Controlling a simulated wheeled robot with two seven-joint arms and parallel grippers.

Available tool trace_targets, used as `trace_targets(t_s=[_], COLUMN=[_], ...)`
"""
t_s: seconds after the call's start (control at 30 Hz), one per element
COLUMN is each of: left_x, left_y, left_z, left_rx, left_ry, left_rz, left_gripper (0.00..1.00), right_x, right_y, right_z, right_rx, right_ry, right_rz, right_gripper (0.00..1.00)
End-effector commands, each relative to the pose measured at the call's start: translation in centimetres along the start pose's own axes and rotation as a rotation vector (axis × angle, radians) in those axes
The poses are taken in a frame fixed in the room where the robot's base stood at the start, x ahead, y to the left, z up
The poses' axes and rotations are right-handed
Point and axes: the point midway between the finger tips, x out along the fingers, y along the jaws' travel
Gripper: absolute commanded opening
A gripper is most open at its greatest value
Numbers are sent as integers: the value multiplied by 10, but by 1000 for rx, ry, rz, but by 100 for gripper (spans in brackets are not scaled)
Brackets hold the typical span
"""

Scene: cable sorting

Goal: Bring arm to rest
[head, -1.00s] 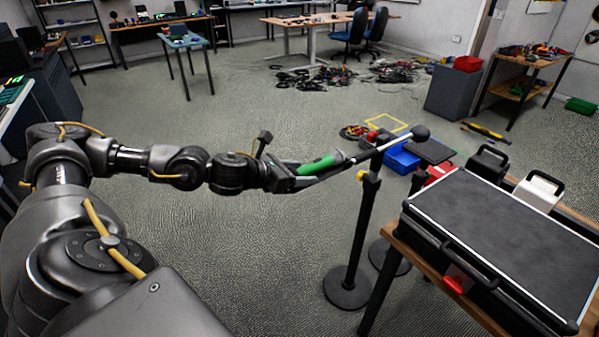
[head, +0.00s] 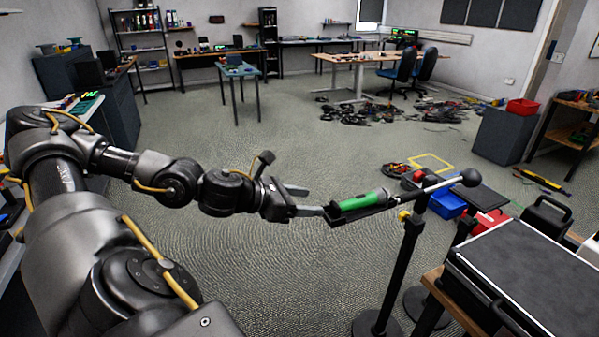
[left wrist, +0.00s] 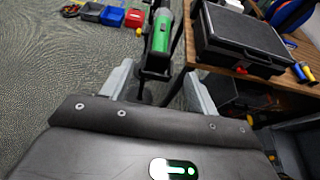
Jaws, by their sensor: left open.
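My left arm reaches in from the left in the head view. Its gripper (head: 312,201) is open and empty, with its two fingers spread. A green-handled tool (head: 358,202) with a long rod and a black ball end lies in a black cradle on a black stand (head: 398,275). The fingertips are just left of the cradle, clear of the green handle. In the left wrist view the open gripper (left wrist: 160,88) faces the green tool (left wrist: 161,32), which lies ahead of the fingers. My right gripper is not in view.
A black case (head: 530,275) lies on a wooden table at right. Blue (head: 448,205) and red bins sit on the floor behind the stand. Cable heaps (head: 365,112) lie farther back. The floor left of the stand is clear.

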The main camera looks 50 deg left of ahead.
Motion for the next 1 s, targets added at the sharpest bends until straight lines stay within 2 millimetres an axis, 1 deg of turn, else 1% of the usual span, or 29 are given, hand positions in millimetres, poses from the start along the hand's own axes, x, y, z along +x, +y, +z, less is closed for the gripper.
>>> trace_targets(t_s=[0.03,0.2,0.47,0.8,0.87,0.97,1.0], left_x=[-7,-16,-16,-16,-16,-16,-16], left_y=[0,0,0,0,0,-1,0], left_z=[2,2,2,2,2,2,1], left_rx=[0,-1,-1,-4,-24,-115,-171], left_ry=[2,-1,-3,-3,-3,-3,-1], left_rz=[1,1,1,1,1,-3,-4], left_gripper=[60,60,60,60,60,60,60], right_x=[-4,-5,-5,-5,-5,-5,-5], right_y=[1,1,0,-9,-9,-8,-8], right_z=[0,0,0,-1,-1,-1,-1], right_rx=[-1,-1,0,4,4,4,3], right_ry=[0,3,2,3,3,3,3], right_rz=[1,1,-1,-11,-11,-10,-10], right_gripper=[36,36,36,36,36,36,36])
